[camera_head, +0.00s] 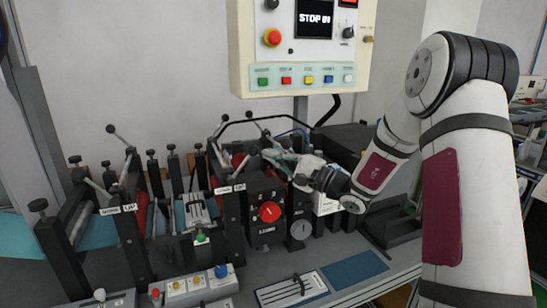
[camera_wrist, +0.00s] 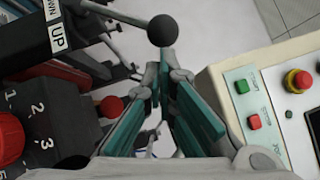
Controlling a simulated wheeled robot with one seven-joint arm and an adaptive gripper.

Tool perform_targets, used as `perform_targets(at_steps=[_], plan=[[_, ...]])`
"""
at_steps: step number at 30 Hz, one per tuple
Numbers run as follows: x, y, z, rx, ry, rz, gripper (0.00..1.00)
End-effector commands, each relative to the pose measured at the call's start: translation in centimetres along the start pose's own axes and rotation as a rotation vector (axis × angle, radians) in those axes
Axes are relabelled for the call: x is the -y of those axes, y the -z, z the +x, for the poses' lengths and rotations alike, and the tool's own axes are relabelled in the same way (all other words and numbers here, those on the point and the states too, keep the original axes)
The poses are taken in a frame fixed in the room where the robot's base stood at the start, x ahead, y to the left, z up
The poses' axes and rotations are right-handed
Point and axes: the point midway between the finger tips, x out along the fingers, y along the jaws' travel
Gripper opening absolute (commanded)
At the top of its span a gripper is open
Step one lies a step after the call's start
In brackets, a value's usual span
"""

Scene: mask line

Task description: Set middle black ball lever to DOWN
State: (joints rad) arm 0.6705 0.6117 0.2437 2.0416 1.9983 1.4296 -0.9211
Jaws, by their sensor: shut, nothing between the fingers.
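Black ball levers stand along the machine in the head view, one at the left (camera_head: 111,129) and two nearer the middle, a ball (camera_head: 225,118) and another ball (camera_head: 249,114). My gripper (camera_head: 268,153) is shut and empty, above the black block with the red dial. In the wrist view, a black ball (camera_wrist: 162,31) on a rod sits just beyond the fingertips of my gripper (camera_wrist: 164,62). I cannot tell whether they touch. Its rod runs to the upper left, near a DOWN/UP label (camera_wrist: 55,25). Which head-view ball this is, I cannot tell for certain.
The control panel (camera_head: 303,55) with coloured buttons rises behind the machine and shows at right in the wrist view. A red dial (camera_head: 269,212) sits below my gripper. Black posts and rollers crowd the left. A blue mat (camera_head: 353,270) lies at the front right.

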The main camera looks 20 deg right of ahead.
Motion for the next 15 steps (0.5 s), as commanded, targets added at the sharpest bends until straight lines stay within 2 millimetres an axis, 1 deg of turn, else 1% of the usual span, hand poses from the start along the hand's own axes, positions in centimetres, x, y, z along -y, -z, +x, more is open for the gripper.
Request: perform_targets(at_steps=[15], plan=[[0.81,-0.59,0.47,0.001,-0.055,-0.068,0.00]])
